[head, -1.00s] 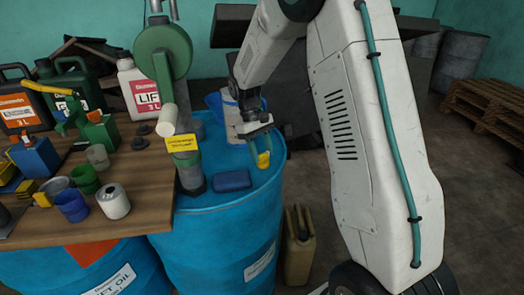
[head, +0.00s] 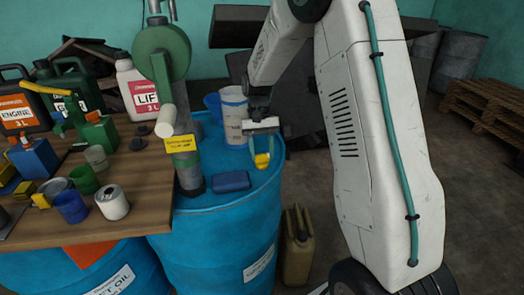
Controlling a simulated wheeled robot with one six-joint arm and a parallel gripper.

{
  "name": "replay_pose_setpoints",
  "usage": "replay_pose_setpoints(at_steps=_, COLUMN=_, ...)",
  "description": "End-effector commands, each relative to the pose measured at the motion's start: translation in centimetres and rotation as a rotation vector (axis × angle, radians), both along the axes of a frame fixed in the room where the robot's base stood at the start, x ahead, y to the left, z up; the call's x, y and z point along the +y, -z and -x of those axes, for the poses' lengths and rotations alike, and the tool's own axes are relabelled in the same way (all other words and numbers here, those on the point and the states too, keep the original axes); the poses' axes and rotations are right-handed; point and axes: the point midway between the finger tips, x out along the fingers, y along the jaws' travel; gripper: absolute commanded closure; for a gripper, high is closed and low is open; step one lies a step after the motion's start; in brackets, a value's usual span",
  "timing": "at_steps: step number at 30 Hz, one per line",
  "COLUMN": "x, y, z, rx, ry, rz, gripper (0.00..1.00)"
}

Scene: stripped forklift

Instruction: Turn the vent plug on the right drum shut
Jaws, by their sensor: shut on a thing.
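The right drum (head: 225,222) is blue and stands upright, with a white label on its side. Its yellow vent plug (head: 262,161) sits near the right rim of the drum top. My gripper (head: 263,158) points down over this spot. Its teal fingers are around the yellow plug, shut on it. The plug's lower part and its seat in the drum top are too small to make out.
A hand pump (head: 188,172) with a yellow tag, a blue block (head: 231,181) and a measuring jug (head: 234,115) stand on the drum top near my gripper. A cluttered wooden table (head: 150,195) is at left. A tan jerrycan (head: 297,245) stands on the floor at right.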

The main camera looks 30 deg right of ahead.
Motion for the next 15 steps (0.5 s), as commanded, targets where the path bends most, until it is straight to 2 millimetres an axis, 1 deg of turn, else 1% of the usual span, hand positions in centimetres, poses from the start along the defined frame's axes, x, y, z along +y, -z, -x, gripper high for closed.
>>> replay_pose_setpoints(at_steps=10, x=-0.02, y=-0.02, z=0.01, rx=0.000, ry=0.003, rz=0.000, gripper=0.79)
replay_pose_setpoints(at_steps=11, x=-0.02, y=-0.01, z=0.00, rx=0.000, ry=0.003, rz=0.000, gripper=0.48)
replay_pose_setpoints(at_steps=12, x=-0.03, y=-0.01, z=0.01, rx=0.000, ry=0.003, rz=0.000, gripper=0.37)
replay_pose_setpoints(at_steps=13, x=-0.02, y=-0.01, z=0.00, rx=0.000, ry=0.003, rz=0.000, gripper=0.35)
replay_pose_setpoints(at_steps=15, x=-0.01, y=-0.01, z=0.00, rx=0.000, ry=0.003, rz=0.000, gripper=0.35)
